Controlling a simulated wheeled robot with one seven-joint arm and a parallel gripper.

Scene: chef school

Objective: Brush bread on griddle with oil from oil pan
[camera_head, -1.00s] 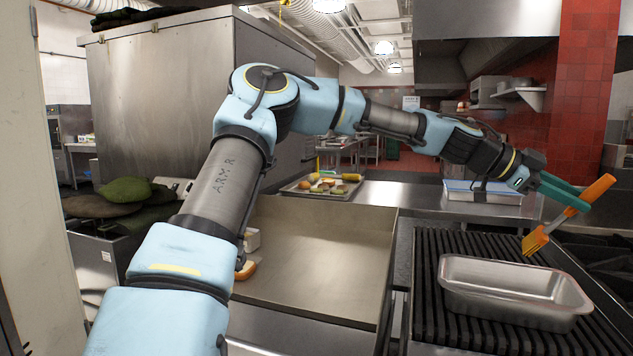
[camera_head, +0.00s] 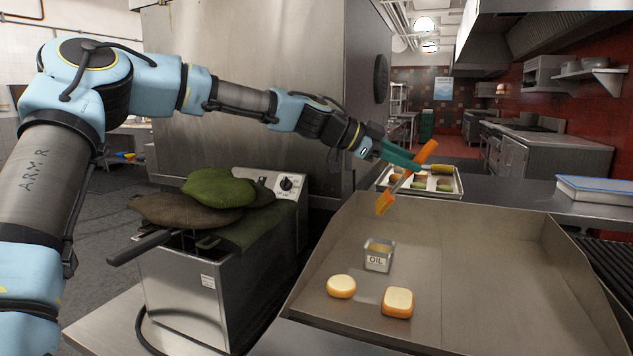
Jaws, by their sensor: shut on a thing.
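My gripper (camera_head: 412,163) is shut on an orange-handled brush (camera_head: 428,151). The brush is tilted, with its orange bristle end (camera_head: 385,203) pointing down to the left, in the air above the back left of the griddle (camera_head: 480,275). A small square metal pan marked OIL (camera_head: 378,258) stands on the griddle, below the brush head. Two pieces of bread lie on the griddle in front of it: a rounder one (camera_head: 341,286) at left and a squarer one (camera_head: 397,301) at right. The brush touches neither the oil pan nor the bread.
A fryer (camera_head: 185,285) with dark and green mitts or cloths (camera_head: 220,190) on top stands left of the griddle. A food tray (camera_head: 440,182) sits behind it. A blue-lidded container (camera_head: 596,190) is at the right. The griddle's right half is clear.

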